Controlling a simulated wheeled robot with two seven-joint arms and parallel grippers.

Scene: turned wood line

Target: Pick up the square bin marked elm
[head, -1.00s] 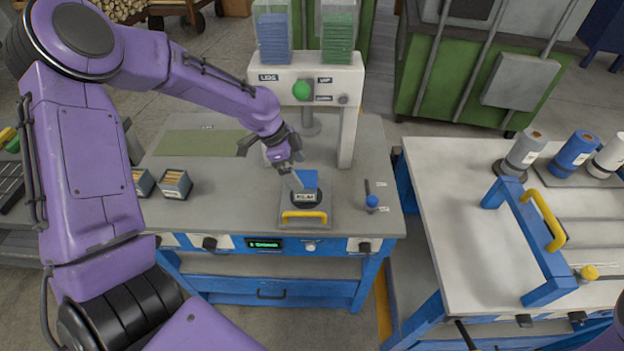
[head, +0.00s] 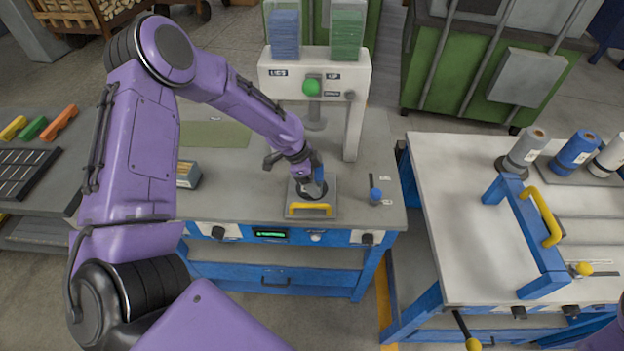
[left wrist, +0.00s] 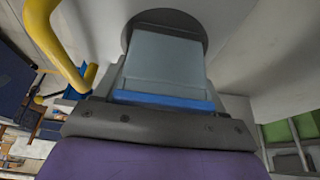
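My left gripper (head: 309,190) points down at the dark round pad on the grey plate (head: 291,209) with the yellow handle, under the press. In the left wrist view a pale grey panel with a blue strip (left wrist: 165,101) lies in front of a dark disc (left wrist: 215,35). I cannot tell whether the fingers are open or shut, or what is between them. One small grey bin with a tan front (head: 188,175) shows beside my left arm, apart from the gripper. Its marking is unreadable, and no elm mark can be made out. My right gripper is out of view.
The press (head: 350,80) with a green button stands behind the gripper. A white table (head: 455,230) with a blue frame and several spools is further right. The left table (head: 60,180) holds coloured blocks and a dark tray.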

